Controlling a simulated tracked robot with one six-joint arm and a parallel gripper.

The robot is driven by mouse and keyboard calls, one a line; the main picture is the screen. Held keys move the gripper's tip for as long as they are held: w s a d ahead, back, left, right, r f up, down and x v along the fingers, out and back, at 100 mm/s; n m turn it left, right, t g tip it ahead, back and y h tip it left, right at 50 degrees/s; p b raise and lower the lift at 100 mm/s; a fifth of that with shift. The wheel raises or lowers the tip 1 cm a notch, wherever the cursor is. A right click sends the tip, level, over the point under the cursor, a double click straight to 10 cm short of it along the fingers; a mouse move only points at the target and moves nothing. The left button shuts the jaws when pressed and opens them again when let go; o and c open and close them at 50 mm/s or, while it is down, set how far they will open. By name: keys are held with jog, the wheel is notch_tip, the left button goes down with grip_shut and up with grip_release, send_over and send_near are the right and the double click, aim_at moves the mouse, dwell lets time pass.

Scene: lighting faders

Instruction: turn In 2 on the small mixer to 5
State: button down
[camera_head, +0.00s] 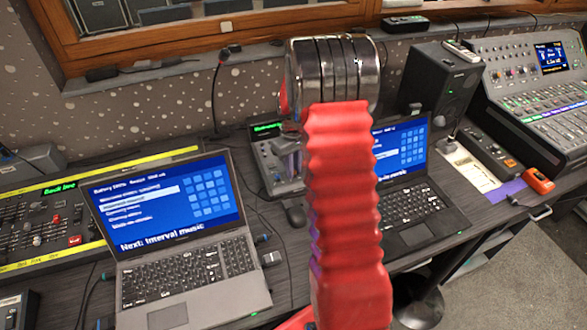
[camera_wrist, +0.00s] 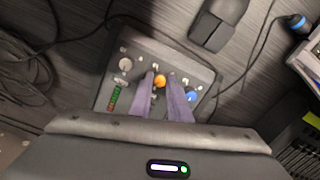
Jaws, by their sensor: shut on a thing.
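The small mixer (camera_wrist: 142,60) is a grey panel in the wrist view with a white knob (camera_wrist: 125,65), an orange knob (camera_wrist: 159,81), a blue knob (camera_wrist: 191,97) and a green-to-red level meter (camera_wrist: 115,98). Its labels are too small to read. My gripper (camera_wrist: 160,83) has its two purple-grey fingers on either side of the orange knob and is shut on it. The fingers and gripper body hide the mixer's lower part. In the head view, the mixer (camera_head: 266,168) stands between the laptops, partly behind my red arm.
One laptop (camera_head: 180,215) stands to the left, another (camera_head: 410,180) to the right behind my arm. A mouse (camera_head: 295,215) and cables lie in front of the mixer. A black speaker (camera_head: 440,90) stands back right.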

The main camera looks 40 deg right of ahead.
jog(key=n, duration=0.5)
jog(key=shift+h, duration=0.3)
dwell(0.4)
jog(key=c, duration=1.7)
grip_release()
jog(key=shift+a, duration=0.1)
jog(key=shift+o, duration=0.2)
jog(key=shift+r, duration=0.1)
notch_tip(320, 180, up, 14)
jog(key=a, duration=0.1)
jog(key=shift+s+f, duration=0.15)
jog(key=shift+f, duration=0.1)
